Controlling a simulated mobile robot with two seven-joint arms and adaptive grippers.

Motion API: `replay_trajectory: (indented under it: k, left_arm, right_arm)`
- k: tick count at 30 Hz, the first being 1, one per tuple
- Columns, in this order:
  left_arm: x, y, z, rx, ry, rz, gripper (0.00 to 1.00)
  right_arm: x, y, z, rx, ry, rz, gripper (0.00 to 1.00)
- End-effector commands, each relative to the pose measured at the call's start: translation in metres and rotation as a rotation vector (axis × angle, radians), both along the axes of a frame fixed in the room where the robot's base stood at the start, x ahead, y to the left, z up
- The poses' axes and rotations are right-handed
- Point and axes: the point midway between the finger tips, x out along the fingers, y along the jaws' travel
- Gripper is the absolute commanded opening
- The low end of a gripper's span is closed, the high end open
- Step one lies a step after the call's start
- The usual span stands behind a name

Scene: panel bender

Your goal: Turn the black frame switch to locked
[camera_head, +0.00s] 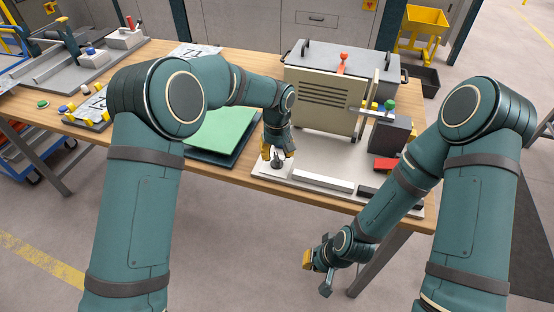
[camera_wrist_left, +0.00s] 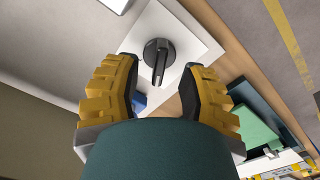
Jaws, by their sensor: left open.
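The black frame switch (camera_wrist_left: 158,60) is a round knob with a raised grip bar, mounted on a light plate (camera_wrist_left: 185,25). In the left wrist view it sits between and just beyond my left gripper's fingertips, with its bar nearly upright in the picture. In the head view the switch (camera_head: 277,163) is at the front left corner of the machine's base, partly hidden by my left gripper (camera_head: 277,153). The left gripper (camera_wrist_left: 158,82) is open, its yellow-padded fingers apart on either side of the knob. My right gripper (camera_head: 318,268) hangs low in front of the table; its opening is unclear.
The panel bender (camera_head: 318,101) stands behind the switch. A white bar (camera_head: 322,183) lies on its base. A green sheet (camera_head: 222,130) is left of it. A red block (camera_head: 386,164) and a green knob (camera_head: 390,104) are at the right. The floor in front is clear.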

Motion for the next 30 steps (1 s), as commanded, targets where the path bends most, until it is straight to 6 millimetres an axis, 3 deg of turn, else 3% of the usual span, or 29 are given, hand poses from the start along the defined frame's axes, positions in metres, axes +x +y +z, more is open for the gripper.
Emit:
replay_trajectory:
  k: [6,17,18,21,30]
  left_arm:
    - [0.000,0.000,-0.023,0.000,0.000,0.000,0.41]
    - [0.000,0.000,-0.027,-0.001,-0.001,0.000,0.41]
    - [0.000,0.000,-0.027,-0.001,-0.001,0.000,0.37]
    - [0.000,0.000,-0.027,-0.001,-0.001,0.000,0.02]
    - [0.000,0.000,-0.027,0.000,0.000,-0.002,0.00]
  right_arm:
    - [-0.001,0.000,-0.003,0.000,0.002,0.002,0.00]
    - [-0.001,0.000,-0.004,0.000,0.003,0.002,0.00]
    - [-0.001,0.000,-0.004,0.000,0.003,0.002,0.00]
    - [-0.001,0.000,-0.004,0.000,0.003,0.002,0.00]
    - [-0.001,0.000,-0.004,0.000,0.003,0.002,0.00]
